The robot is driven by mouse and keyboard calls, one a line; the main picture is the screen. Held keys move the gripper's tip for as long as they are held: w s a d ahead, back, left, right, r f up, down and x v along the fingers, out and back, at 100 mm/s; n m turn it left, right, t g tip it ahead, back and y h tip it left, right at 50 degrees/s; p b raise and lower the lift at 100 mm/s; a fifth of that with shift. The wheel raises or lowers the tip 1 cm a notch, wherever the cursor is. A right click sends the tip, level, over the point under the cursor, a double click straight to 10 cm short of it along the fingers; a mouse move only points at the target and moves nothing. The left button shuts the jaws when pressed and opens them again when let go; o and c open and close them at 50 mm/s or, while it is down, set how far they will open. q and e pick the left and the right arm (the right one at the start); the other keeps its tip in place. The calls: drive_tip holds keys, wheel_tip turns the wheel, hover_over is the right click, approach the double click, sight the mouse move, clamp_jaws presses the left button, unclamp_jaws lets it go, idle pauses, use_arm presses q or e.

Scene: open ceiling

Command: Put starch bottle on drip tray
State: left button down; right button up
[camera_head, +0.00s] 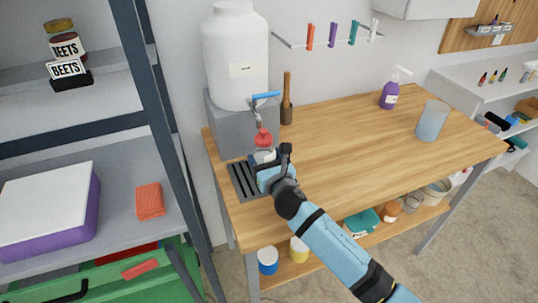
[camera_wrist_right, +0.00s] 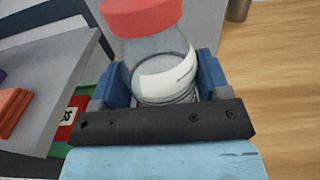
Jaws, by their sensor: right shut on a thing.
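The starch bottle (camera_head: 264,141) is a small clear bottle with a red cap and a white label. My right gripper (camera_head: 267,162) is shut on it, and the bottle shows upright between the two blue fingers in the right wrist view (camera_wrist_right: 163,75). The dark slotted drip tray (camera_head: 246,184) lies on the left end of the wooden table, below the blue-handled tap. The gripper and bottle are over or beside the tray's right side and cover part of it. I cannot tell whether the bottle's base touches the tray. My left gripper does not show.
A large white container (camera_head: 236,55) stands on a grey block (camera_head: 228,125) behind the tray. A wooden pestle-like tool (camera_head: 287,100) is just right of it. A purple pump bottle (camera_head: 390,92) and a clear cup (camera_head: 432,121) stand farther right. The table's middle is clear. A shelf post (camera_head: 160,130) rises at left.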

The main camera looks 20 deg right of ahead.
drive_tip(key=shift+s+r, duration=0.15)
drive_tip(key=shift+s, duration=0.05)
drive_tip(key=shift+a, duration=0.15)
drive_tip(key=o, duration=1.1)
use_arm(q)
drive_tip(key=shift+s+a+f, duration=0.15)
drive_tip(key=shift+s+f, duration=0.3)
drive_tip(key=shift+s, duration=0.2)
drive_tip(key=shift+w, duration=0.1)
use_arm(e)
drive_tip(key=shift+r, duration=0.1)
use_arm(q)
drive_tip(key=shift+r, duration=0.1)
use_arm(e)
drive_tip(key=s, duration=1.2)
drive_tip(key=shift+d, duration=0.3)
